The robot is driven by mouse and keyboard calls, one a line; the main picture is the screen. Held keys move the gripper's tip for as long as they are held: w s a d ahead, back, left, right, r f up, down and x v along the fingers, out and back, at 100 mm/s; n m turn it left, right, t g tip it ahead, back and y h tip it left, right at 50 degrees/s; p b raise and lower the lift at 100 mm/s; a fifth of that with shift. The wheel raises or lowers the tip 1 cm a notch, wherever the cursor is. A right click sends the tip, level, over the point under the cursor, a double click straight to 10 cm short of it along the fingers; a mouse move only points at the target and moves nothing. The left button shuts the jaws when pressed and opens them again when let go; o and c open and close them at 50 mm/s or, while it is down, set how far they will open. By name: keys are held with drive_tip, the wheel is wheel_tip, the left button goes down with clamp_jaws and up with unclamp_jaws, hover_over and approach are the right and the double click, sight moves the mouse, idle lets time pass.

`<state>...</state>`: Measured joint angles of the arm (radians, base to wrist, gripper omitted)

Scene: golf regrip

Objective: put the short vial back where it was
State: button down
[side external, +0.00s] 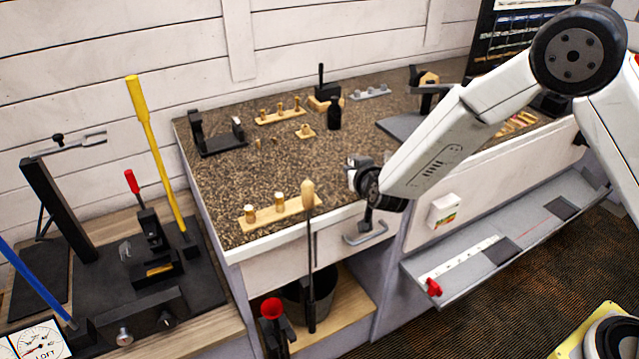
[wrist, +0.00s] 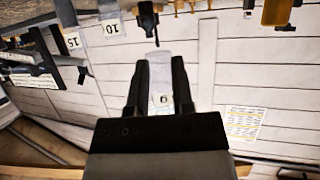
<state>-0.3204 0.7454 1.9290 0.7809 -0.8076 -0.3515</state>
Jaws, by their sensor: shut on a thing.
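My gripper (wrist: 162,75) is shut on a small pale, greyish piece, seen between its two dark fingers in the wrist view; I take it to be the short vial (wrist: 161,68). A white patch with a mark like a 9 or 6 shows there; I cannot tell whether it is on the vial. In the side view my gripper (side external: 357,174) is above the bench's front edge, right of a wooden rack (side external: 266,216). The rack carries two short light-brown pieces (side external: 250,212) (side external: 279,201). The held piece is too small to make out there.
A wooden-handled tool (side external: 309,192) stands upright in front of the rack's right end. Behind are a peg rack (side external: 280,117), a small wooden block (side external: 305,132), a dark bottle (side external: 334,113) and a black cradle (side external: 218,137). The bench between the rack and these is mostly clear.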

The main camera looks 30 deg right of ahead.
drive_tip(key=shift+w+a+f, duration=0.15)
drive_tip(key=shift+w+f, duration=1.15)
drive_tip(key=shift+f, duration=0.3)
drive_tip(key=shift+w+f, duration=0.15)
drive_tip(key=shift+f, duration=0.1)
drive_tip(key=shift+w+f, duration=0.1)
drive_tip(key=shift+f, duration=1.5)
drive_tip(key=shift+f, duration=0.15)
drive_tip(key=shift+c, duration=2.4)
unclamp_jaws()
